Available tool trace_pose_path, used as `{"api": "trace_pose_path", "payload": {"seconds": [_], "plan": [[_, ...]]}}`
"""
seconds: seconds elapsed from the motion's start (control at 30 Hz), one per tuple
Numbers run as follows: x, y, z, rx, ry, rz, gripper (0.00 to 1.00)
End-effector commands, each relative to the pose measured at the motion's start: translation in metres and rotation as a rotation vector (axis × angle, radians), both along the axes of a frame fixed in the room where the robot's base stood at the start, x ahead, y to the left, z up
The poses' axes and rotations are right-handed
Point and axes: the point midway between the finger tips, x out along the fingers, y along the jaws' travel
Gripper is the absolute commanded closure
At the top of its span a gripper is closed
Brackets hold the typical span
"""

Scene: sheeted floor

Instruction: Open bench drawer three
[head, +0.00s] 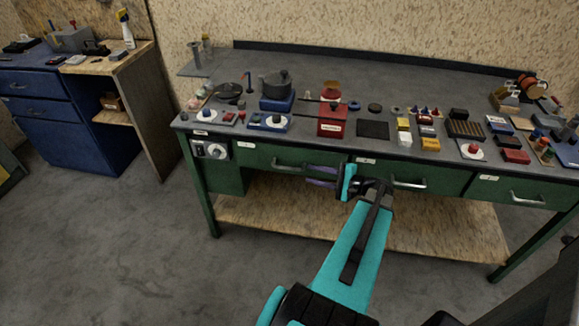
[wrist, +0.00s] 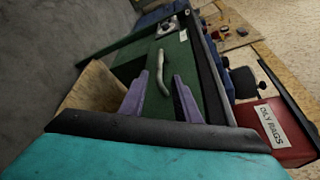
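The green bench has a left drawer (head: 255,160), a middle drawer (head: 440,180) and a right drawer (head: 490,190), all looking shut. Their small labels are too small to read, so I cannot tell which is number three. My gripper (head: 310,175) is at the right part of the left drawer's front, its purple fingers pointing left. In the wrist view my gripper (wrist: 158,82) is open, and the left drawer's pale bar handle (wrist: 159,72) shows between the fingers. The handle also shows in the head view (head: 290,165). I cannot tell whether the fingers touch it.
The bench top holds many small items, including a red box (head: 332,121) labelled oily rags (wrist: 270,128) in the wrist view. A wooden shelf (head: 260,211) lies under the drawers. A blue cabinet (head: 60,135) stands at left. The grey floor in front is clear.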

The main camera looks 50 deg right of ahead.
Motion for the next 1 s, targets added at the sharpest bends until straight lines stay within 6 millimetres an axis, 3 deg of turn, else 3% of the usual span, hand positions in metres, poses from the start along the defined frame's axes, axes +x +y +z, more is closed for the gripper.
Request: {"api": "trace_pose_path", "payload": {"seconds": [0.7,1.0], "plan": [[0.089,0.02,-0.019,0.0,0.001,0.002,0.71],[0.113,0.025,-0.025,0.001,0.001,-0.001,0.71]]}}
